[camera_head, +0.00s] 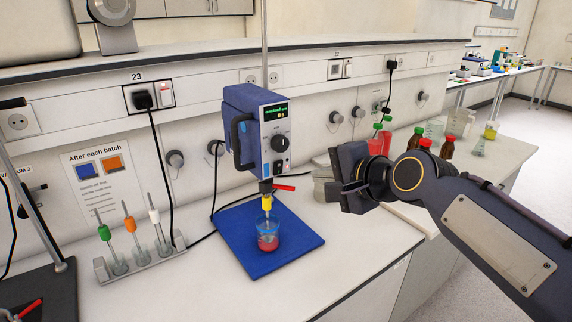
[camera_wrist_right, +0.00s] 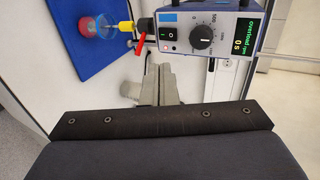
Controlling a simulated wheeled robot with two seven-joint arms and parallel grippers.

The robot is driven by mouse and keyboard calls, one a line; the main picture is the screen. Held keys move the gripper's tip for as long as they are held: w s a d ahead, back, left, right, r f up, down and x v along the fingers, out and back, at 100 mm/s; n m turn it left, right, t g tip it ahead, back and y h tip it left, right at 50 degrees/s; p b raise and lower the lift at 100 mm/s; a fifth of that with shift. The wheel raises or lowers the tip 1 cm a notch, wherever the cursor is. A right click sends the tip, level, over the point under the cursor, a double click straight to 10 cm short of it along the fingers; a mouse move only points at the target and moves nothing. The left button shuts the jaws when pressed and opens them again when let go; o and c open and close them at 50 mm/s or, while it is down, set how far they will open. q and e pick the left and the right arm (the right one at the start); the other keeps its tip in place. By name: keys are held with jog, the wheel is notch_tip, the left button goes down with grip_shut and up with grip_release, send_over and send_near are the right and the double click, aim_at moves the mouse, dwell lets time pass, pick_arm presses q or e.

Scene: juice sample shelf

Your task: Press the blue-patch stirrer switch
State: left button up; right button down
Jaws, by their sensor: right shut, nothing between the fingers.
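The overhead stirrer (camera_head: 255,125) is a blue box with a lit display and a black knob. In the right wrist view its black rocker switch (camera_wrist_right: 171,37) sits beside the knob, with a blue patch (camera_wrist_right: 172,16) next to it. My right gripper (camera_head: 346,186) is to the right of the stirrer, apart from it. Its fingers (camera_wrist_right: 150,82) are shut and empty, below the switch in the wrist view, with a gap between. My left gripper is not in view.
A beaker of red liquid (camera_head: 268,243) stands under the yellow chuck on a blue base plate (camera_head: 235,235). A red lever (camera_head: 284,187) sticks out under the stirrer. Several bottles stand behind my right arm.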

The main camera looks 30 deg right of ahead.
send_near(280, 165)
notch_tip(280, 165, down, 3)
jog(key=w, duration=0.2)
jog(key=shift+w+a+r+p, duration=0.1)
jog(key=shift+w+p, duration=0.35)
jog(key=shift+w, duration=0.15)
jog(key=shift+w+a+r+p, duration=0.15)
jog(key=shift+w+p, duration=0.25)
jog(key=shift+w, duration=0.9)
